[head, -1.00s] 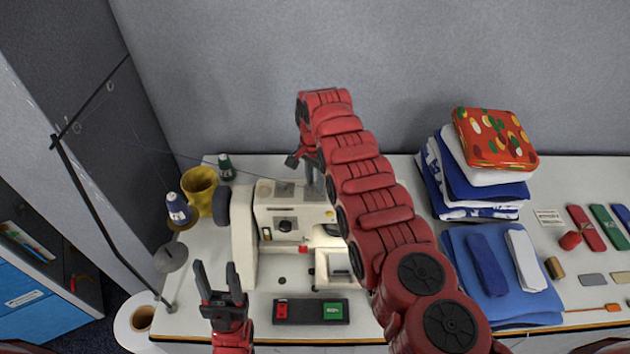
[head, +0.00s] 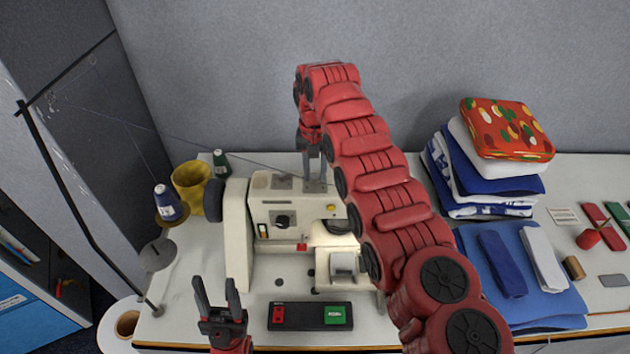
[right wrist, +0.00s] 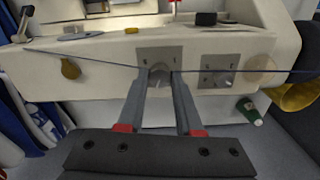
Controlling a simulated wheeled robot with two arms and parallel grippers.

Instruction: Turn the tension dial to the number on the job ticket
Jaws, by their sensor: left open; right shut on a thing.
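The cream sewing machine (head: 237,240) stands left of centre on the table. On its top are two grey plates. In the right wrist view my right gripper (right wrist: 159,76) is shut on a small grey tension dial (right wrist: 159,69) in one plate. The marks beside the dial are too small to read. In the head view my right gripper (head: 314,183) points down at the machine's top. My left gripper (head: 217,290) is open and empty in front of the machine. A small white printed card (head: 563,216) lies at right; its text is unreadable.
A dark thread (right wrist: 90,60) crosses beside the dial. A yellow mug (head: 191,187), a green spool (head: 221,164) and a blue spool (head: 166,203) stand at left. Folded cloth (head: 487,190) is stacked at right.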

